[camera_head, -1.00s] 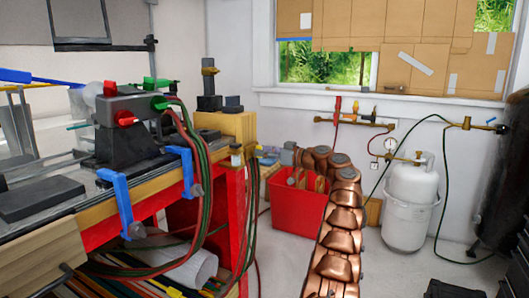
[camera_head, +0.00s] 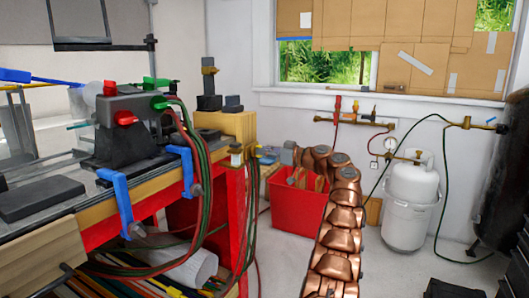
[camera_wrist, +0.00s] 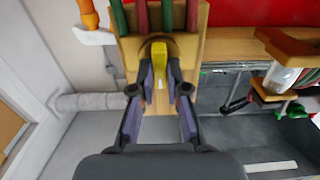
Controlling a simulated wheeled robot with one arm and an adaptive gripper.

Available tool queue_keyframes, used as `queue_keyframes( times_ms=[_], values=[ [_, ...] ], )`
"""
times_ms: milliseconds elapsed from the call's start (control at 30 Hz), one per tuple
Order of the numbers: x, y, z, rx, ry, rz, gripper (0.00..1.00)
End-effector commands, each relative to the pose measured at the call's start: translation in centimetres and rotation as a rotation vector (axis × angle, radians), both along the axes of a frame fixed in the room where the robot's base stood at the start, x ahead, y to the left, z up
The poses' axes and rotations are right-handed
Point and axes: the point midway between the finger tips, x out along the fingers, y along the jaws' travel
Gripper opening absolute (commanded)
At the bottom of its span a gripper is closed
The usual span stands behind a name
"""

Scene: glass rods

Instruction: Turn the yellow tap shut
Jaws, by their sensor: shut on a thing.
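In the wrist view, the yellow tap (camera_wrist: 159,58) stands at the end of a wooden block (camera_wrist: 130,62), under several red and green hoses. My gripper (camera_wrist: 159,84) is shut on the tap, with a fingertip on each side of its yellow handle. The fingertips hide part of the handle, and I cannot tell its exact angle. In the head view, my gripper (camera_head: 272,156) is small beside the right end of the workbench. The tap is too small there to make out clearly.
The red-sided workbench (camera_head: 236,215) with hanging hoses (camera_head: 190,130) is at the left. A red bin (camera_head: 295,208) stands on the floor below my arm. A white gas cylinder (camera_head: 408,190) and a wall pipe with coloured handles (camera_head: 356,121) are at the right.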

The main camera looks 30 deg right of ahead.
Motion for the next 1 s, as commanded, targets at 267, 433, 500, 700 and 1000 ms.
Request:
queue_keyframes(
  times_ms=[267,433,500,700,1000],
  values=[
    [0.10,0.11,0.10,0.107,0.068,0.003,0.00],
    [0.09,0.04,0.30,0.225,0.139,0.002,0.00],
    [0.10,0.01,0.34,0.283,0.174,0.002,0.00],
    [0.13,-0.06,0.38,0.446,0.273,0.003,0.00],
    [0.21,-0.15,0.23,0.692,0.421,0.003,0.00]
  ],
)
